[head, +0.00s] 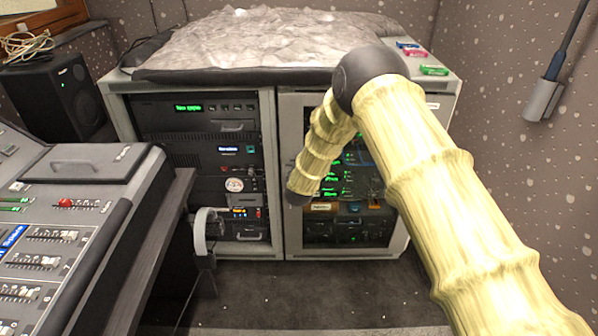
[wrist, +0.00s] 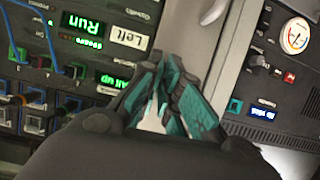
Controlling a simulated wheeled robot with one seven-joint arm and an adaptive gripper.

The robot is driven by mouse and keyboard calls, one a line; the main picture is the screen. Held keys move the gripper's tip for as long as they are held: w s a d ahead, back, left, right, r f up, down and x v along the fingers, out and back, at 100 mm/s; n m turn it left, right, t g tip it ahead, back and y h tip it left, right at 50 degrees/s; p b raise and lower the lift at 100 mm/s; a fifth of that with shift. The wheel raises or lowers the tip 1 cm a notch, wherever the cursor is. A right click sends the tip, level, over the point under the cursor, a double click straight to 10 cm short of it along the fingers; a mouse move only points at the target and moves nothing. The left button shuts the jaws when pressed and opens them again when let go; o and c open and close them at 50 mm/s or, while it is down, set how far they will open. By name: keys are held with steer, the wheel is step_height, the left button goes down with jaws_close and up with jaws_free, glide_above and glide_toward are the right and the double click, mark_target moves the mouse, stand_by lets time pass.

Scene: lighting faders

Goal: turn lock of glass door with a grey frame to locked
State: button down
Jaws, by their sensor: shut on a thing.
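The glass door with a grey frame (head: 291,232) is on the right-hand rack, and it looks closed. Its grey frame (wrist: 194,40) also shows in the wrist view, running up from my fingers. My gripper (wrist: 172,72) has dark fingers with teal pads, closed together at this frame. The lock is hidden between and behind the fingers, so I cannot see which way it is turned. In the head view my gripper (head: 296,198) is a small dark shape at the door's left side, mostly covered by my arm.
The left rack (head: 195,150) stands open-fronted beside the door. A mixing console (head: 70,215) is at the left, with a headset (head: 207,225) hanging by its edge. A grey crumpled cover (head: 260,40) lies on top. The dark floor (head: 330,295) in front is clear.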

steer(key=shift+f, duration=0.1)
steer(key=c, duration=1.6)
jaws_free()
steer(key=shift+c, duration=0.2)
steer(key=v, duration=1.2)
